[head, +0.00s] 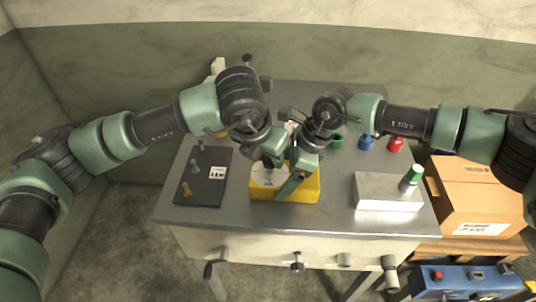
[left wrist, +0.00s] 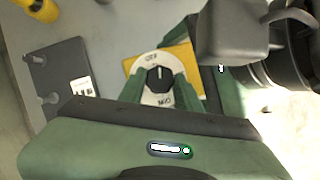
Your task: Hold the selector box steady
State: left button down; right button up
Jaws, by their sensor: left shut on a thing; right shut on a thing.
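The selector box (head: 310,187) is yellow with a white dial plate and stands on the metal table (head: 330,225). In the left wrist view the box (left wrist: 186,55) shows a black knob (left wrist: 160,79) on its printed dial (left wrist: 150,60). My left gripper (head: 273,164) comes down over the dial; its green fingers (left wrist: 158,88) close around the knob from both sides. My right gripper (head: 291,183) reaches down at the box's right and front part and is shut on the box. Its exact contact is partly hidden by its own fingers.
A dark board (head: 203,184) with small grey and yellow pieces lies left of the box. A pale block (head: 385,193) with a green-topped piece (head: 411,177) stands at right. Blue (head: 366,142) and red (head: 396,144) pieces stand behind. A cardboard carton (head: 475,195) is beyond the table's right edge.

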pick_arm(q)
jog(key=shift+w+d+n+y, duration=0.1)
jog(key=shift+n+y, duration=0.3)
jog(key=shift+n, duration=0.7)
pick_arm(e)
jog(key=shift+s+a, duration=0.15)
jog(key=shift+a, duration=0.05)
pick_arm(q)
jog(key=shift+t, duration=0.3)
jog(key=c, duration=1)
grip_release()
pick_arm(e)
jog(key=shift+r, duration=0.1)
jog(key=shift+d, duration=0.1)
